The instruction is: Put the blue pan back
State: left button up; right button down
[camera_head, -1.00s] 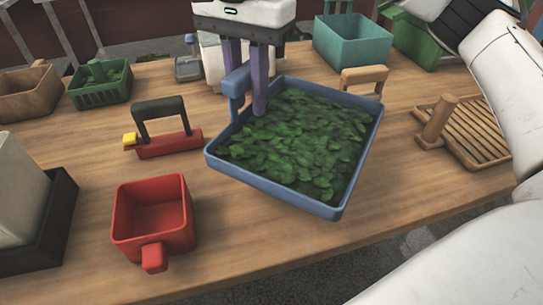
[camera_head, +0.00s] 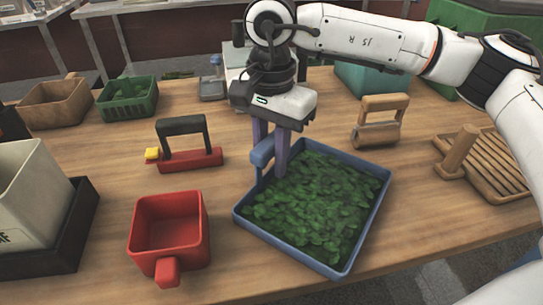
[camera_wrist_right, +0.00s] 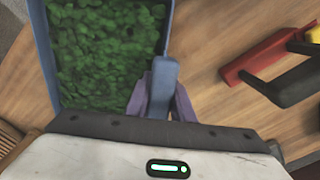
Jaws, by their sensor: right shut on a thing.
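The blue pan (camera_head: 357,238) is a shallow rectangular tray filled with green leaves, at the right front of the table. Its upright blue handle (camera_head: 262,155) is at its back left edge. My right gripper (camera_head: 271,160), with purple fingers, is shut on this handle. In the right wrist view the pan (camera_wrist_right: 45,62) fills the upper left and the handle (camera_wrist_right: 164,85) sits between the fingers. The pan looks level, at or just above the wooden table; any gap under it cannot be told. My left gripper is not in view.
A red pan (camera_head: 170,232) and a red tool with black handle (camera_head: 190,158) are to the left. A wooden press (camera_head: 379,134) stands behind right and a slatted wooden rack (camera_head: 495,165) at right. A beige bin (camera_head: 30,205), wooden box (camera_head: 57,103) and green basket (camera_head: 128,98) are at left.

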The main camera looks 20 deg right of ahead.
jog(key=c, duration=1.5)
grip_release()
jog(key=shift+c, duration=0.2)
notch_tip(320, 180, up, 12)
jog(key=shift+r+p, duration=0.1)
jog(key=shift+p, duration=0.25)
